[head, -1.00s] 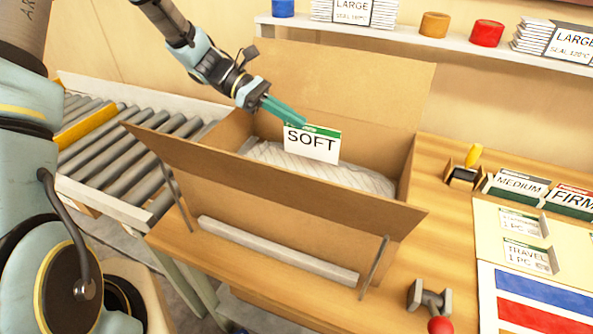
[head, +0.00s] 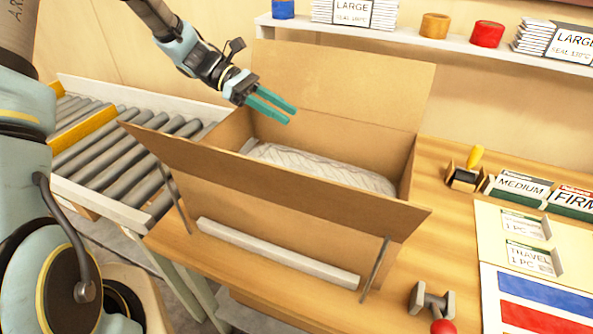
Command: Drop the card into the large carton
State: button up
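The large carton (head: 270,225) stands open on the wooden bench, with one flap up at the back and one folded out at the front. A pale quilted pillow (head: 320,168) lies inside it. My gripper (head: 291,115) is above the left part of the carton's opening. Its two green fingers are apart with nothing between them. The SOFT card is not visible now; the front flap and wall hide part of the carton's inside.
A roller conveyor (head: 120,155) runs at the left. MEDIUM (head: 523,186) and FIRM (head: 573,201) cards stand at the right, by a small holder with a yellow-handled tool (head: 467,172). A shelf (head: 400,35) with rolls and LARGE packs is behind. A red-knobbed tool (head: 433,302) lies at front right.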

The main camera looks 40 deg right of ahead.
jog(key=b+v, duration=0.2)
jog(key=v, duration=0.5)
jog(key=shift+w+a, duration=0.2)
jog(key=shift+w, duration=0.1)
jog(key=shift+a+r, duration=0.1)
jog(key=shift+r, duration=0.05)
